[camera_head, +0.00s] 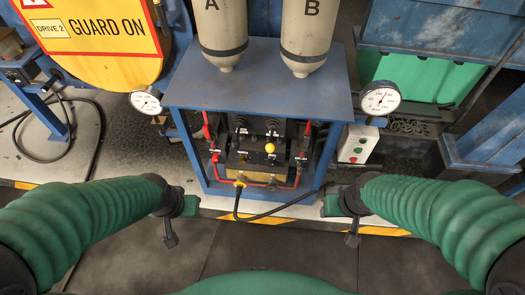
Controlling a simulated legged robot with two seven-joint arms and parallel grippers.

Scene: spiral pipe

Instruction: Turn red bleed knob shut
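A blue hydraulic stand (258,85) is at the centre, carrying two grey cylinders marked A (213,30) and B (308,32). Below its top is a dark valve block (258,155) with a yellow ball knob (270,148) and red pipes. Small red parts show at the left upright (206,128) and right upright (307,131). I cannot tell which of these is the bleed knob. My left gripper (170,238) is in front of the stand, to its lower left. My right gripper (352,238) is to its lower right. Both are apart from the valve block; their fingers are too small and dark to read.
Round gauges flank the stand at left (146,100) and right (380,98). A black hose (265,220) loops out in front from a yellow fitting. The floor between my arms is clear.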

